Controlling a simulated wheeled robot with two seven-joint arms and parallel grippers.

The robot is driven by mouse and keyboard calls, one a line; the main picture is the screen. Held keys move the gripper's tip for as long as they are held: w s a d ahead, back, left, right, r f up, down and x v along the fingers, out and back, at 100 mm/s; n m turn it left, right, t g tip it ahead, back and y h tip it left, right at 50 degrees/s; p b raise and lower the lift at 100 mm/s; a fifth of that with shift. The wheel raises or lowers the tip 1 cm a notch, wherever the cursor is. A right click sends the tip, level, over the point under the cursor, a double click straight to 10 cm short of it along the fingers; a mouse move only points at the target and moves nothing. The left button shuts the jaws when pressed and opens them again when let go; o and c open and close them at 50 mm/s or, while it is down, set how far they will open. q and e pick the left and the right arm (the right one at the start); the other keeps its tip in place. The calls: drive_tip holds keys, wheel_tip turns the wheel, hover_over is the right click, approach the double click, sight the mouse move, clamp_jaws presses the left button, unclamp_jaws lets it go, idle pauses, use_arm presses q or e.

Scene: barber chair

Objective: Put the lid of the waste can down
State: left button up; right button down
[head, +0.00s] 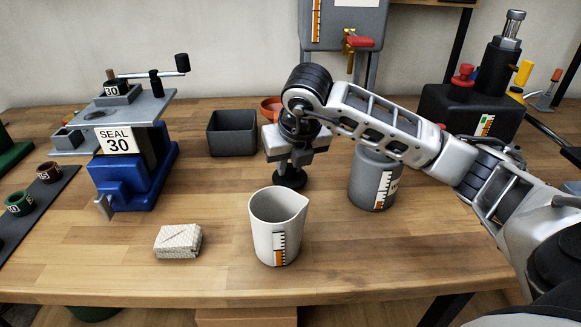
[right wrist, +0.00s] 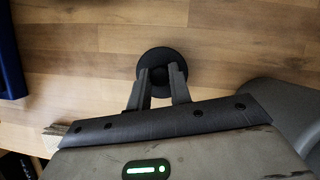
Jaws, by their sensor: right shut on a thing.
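My right gripper (head: 289,163) is shut on a small round black lid (head: 289,180), left of the waste can. The right wrist view shows the lid as a dark disc (right wrist: 161,57) beyond the two fingers (right wrist: 161,82). The lid is flat and at or just above the wooden table; I cannot tell if it touches. The waste can (head: 371,188) is a grey cylinder with a white and orange label, its top partly hidden behind my right arm. A grey rounded body, probably the can, shows in the right wrist view (right wrist: 270,103). My left gripper is not in view.
A white beaker (head: 272,228) stands in front of the lid. A dark square bin (head: 232,135) and an orange bowl (head: 270,106) are behind it. A blue-based press (head: 130,170) and a small wrapped block (head: 178,241) are to the left. Bare table (head: 220,190) lies left of the lid.

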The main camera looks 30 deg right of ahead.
drive_tip(key=shift+f, duration=0.95)
drive_tip(key=c, duration=1.3)
unclamp_jaws()
drive_tip(key=shift+r, duration=0.25)
drive_tip(key=v, duration=1.2)
drive_tip(key=shift+s, duration=0.1)
